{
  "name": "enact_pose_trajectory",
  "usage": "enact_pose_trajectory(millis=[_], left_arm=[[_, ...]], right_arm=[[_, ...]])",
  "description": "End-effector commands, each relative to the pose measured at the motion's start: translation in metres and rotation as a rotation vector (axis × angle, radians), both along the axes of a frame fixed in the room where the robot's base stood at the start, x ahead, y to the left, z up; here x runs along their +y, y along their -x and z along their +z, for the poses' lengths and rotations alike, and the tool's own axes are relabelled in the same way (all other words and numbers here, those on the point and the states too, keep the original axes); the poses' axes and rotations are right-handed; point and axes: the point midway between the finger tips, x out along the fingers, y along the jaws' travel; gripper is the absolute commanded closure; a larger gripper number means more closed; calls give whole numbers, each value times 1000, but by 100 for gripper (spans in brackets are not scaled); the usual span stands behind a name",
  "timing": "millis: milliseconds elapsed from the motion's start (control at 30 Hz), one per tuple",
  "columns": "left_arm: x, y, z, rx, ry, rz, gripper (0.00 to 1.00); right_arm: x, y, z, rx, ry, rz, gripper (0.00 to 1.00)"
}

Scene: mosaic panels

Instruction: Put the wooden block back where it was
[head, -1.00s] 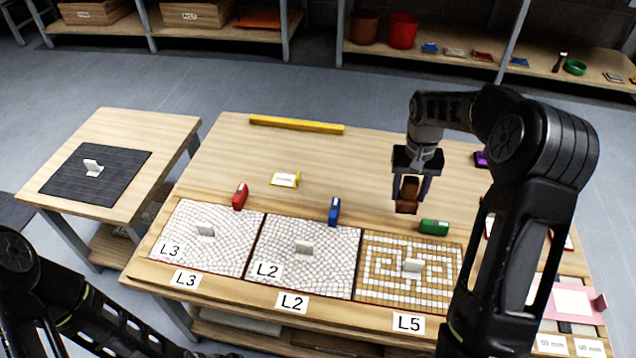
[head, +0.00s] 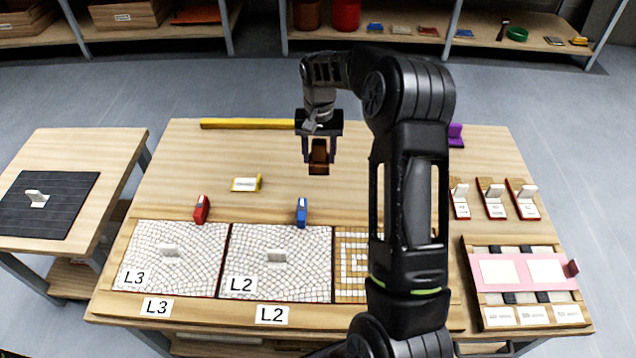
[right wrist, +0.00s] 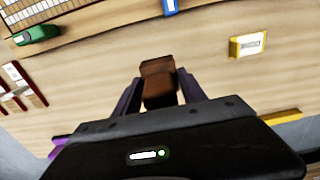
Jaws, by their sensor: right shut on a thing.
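My right gripper (head: 319,160) is shut on a brown wooden block (head: 318,152) and holds it above the bare back part of the worktable (head: 215,155). In the right wrist view the block (right wrist: 158,82) sits between the two purple fingers of the gripper (right wrist: 160,95), with wood surface below it. The block's underside and its gap to the table cannot be judged exactly. My left gripper is not in view.
Mosaic panels L3 (head: 185,280) and L2 (head: 300,285) lie along the front; my right arm partly hides a third panel (head: 349,270). Red (head: 202,209), blue (head: 301,212) and yellow (head: 246,184) items stand behind them. A yellow bar (head: 245,124) lies at the back edge. A pink board (head: 522,271) is at right.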

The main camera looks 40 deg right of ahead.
Motion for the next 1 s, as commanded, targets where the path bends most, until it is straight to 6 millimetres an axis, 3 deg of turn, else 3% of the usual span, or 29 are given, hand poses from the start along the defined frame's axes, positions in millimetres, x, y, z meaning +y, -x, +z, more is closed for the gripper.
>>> enact_pose_trajectory(millis=[233,633,900,1000], left_arm=[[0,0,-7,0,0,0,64],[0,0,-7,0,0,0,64],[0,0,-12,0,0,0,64],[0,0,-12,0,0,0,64]], right_arm=[[0,0,-44,1,-1,0,92],[0,0,-52,0,0,0,92],[0,0,-85,0,0,1,92],[0,0,-87,-1,1,1,92]])
